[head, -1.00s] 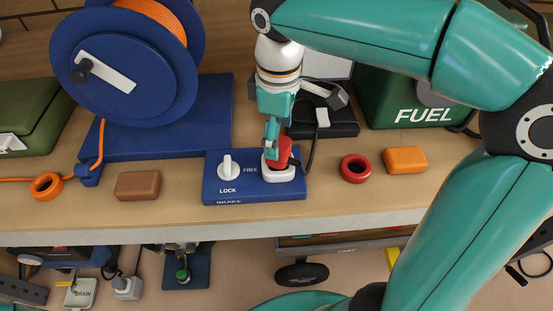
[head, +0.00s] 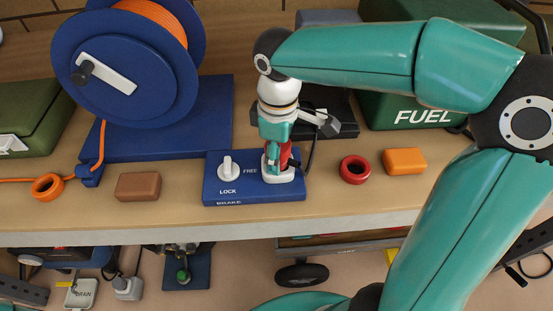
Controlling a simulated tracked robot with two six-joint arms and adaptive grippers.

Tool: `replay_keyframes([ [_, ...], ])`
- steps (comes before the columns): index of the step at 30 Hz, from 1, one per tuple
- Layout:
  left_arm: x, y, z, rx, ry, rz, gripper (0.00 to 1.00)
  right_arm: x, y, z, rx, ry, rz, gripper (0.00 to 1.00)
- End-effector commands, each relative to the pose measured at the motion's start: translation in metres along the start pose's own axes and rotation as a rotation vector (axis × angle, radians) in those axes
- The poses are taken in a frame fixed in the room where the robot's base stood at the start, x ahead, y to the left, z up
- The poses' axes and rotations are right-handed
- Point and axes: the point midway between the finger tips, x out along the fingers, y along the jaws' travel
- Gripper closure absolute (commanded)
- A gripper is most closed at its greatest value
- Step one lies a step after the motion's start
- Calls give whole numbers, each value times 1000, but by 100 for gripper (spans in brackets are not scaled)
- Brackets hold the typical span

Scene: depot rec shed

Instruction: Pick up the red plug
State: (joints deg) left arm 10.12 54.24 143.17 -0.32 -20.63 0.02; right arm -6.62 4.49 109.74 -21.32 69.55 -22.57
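The red plug (head: 286,154) sits at the white socket (head: 284,180) on the right half of the blue brake panel (head: 230,197). My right gripper (head: 276,160) points down at the plug from above. One teal finger covers the plug's left side, and the other finger is hidden, so I cannot tell whether the gripper is closed on it. A dark cord (head: 311,150) rises beside the plug on the right. My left gripper is not in view.
A white knob (head: 228,167) stands left of the socket. A red ring (head: 355,169) and an orange block (head: 404,161) lie to the right. A brown block (head: 138,186), an orange ring (head: 46,186) and a blue cable reel (head: 125,85) are left. A green fuel can (head: 420,85) stands behind.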

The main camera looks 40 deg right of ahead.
Motion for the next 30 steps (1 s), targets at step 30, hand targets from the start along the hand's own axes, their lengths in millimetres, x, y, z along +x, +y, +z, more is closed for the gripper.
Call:
replay_keyframes([
  [30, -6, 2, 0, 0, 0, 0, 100, -76, 0, -2, -1, 7, 4, 87],
])
